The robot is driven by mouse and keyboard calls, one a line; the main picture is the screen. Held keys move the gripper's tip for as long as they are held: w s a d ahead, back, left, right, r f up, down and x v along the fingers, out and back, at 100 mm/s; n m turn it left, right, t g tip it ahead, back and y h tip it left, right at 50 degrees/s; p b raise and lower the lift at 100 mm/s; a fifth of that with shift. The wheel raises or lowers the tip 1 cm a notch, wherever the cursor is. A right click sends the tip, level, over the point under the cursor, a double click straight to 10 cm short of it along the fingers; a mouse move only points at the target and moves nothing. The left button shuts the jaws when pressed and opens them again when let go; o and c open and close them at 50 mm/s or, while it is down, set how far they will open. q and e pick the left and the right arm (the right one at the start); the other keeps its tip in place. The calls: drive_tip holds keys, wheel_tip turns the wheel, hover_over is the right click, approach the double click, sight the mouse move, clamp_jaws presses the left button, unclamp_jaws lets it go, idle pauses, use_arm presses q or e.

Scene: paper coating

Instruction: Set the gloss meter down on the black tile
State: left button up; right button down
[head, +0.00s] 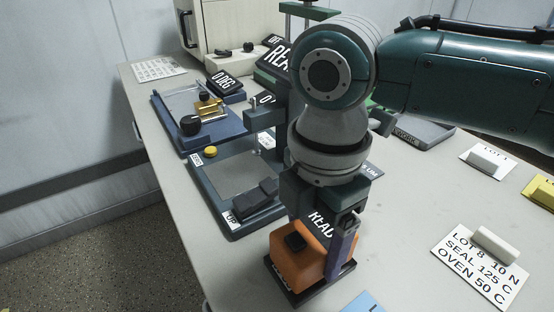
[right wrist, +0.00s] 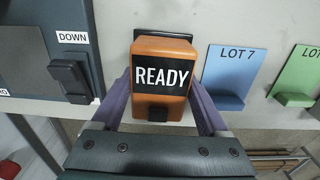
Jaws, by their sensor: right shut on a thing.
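The orange gloss meter (head: 291,262) has a dark button on top and a READY display. It stands upright at the table's front edge in the head view, and in the right wrist view the meter (right wrist: 159,103) is centred. My right gripper (head: 335,250) is shut on it, with a purple finger on each side in the right wrist view (right wrist: 162,104). The black tile (head: 293,297) shows as a dark rim under the meter, and a strip of the tile (right wrist: 164,36) shows past its far end. I cannot tell whether meter and tile touch. My left gripper is out of view.
A blue LOT 7 panel (right wrist: 229,76) and a green panel (right wrist: 300,76) lie to the right in the wrist view. A white lot card (head: 482,268) lies on the table's right.

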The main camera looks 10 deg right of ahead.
unclamp_jaws()
